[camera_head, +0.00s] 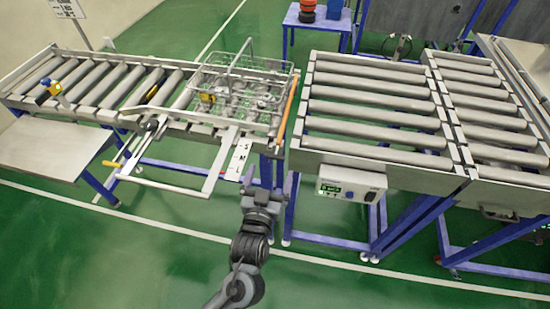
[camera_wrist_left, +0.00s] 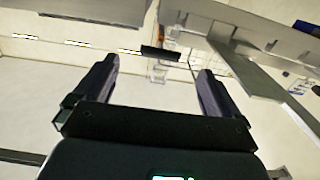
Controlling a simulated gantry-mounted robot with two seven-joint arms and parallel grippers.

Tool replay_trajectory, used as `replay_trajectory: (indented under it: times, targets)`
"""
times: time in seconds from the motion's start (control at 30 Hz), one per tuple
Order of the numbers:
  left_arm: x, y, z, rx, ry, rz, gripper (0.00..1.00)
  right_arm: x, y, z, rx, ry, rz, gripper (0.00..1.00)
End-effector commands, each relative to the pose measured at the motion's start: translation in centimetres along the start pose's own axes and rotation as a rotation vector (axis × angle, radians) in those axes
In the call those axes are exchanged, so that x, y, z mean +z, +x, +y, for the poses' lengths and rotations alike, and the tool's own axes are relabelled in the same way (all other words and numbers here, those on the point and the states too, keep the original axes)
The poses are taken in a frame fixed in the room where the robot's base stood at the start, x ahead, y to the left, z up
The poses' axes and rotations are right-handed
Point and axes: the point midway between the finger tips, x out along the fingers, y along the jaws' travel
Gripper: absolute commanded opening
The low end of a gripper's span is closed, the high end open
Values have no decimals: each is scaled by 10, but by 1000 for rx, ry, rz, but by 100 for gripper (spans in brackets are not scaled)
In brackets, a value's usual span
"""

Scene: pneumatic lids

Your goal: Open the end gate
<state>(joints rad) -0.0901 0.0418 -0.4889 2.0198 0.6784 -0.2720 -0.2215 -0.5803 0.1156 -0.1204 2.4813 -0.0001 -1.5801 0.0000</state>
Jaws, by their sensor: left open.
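An upright orange-edged bar (camera_head: 287,107), which looks like the end gate, stands across the right end of the left roller conveyor (camera_head: 105,85). A wire basket (camera_head: 243,88) with a tall handle sits on the rollers just left of it. My left gripper (camera_head: 262,190) is in front of the conveyor's right end, below and apart from the bar. In the left wrist view its two fingers (camera_wrist_left: 155,78) are spread, with nothing held between them. A short dark bar (camera_wrist_left: 160,53) shows beyond the fingertips; I cannot tell what it belongs to. My right gripper is not in view.
A light frame (camera_head: 185,190) with a yellow-tipped lever (camera_head: 112,164) juts from the conveyor's front. A white plate marked S M L (camera_head: 239,158) is left of my gripper. A control box (camera_head: 351,185) hangs on the right conveyor (camera_head: 375,105). A narrow gap separates the conveyors.

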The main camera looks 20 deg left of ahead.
Motion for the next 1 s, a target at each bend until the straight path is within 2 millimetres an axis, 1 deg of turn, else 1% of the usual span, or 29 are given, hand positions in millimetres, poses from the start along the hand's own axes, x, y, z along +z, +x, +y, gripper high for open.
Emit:
replay_trajectory:
  times: [0.03, 0.2, 0.4, 0.6, 0.87, 0.93, 1.0]
  targets:
    - [0, 10, 0, -1, 0, 2, 98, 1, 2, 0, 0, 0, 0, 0]
    - [1, 36, 0, 0, 0, 1, 98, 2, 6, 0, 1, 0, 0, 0]
    - [1, 59, 0, 0, 0, 0, 98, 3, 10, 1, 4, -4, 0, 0]
    - [1, 68, 0, 0, 0, -1, 98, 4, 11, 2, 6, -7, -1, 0]
    - [0, 69, 0, 0, -1, -1, 98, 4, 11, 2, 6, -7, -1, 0]
    - [0, 69, 0, 0, -1, -1, 90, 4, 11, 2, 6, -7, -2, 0]
    - [0, 69, 0, 0, -1, -1, 79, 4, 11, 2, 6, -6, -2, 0]
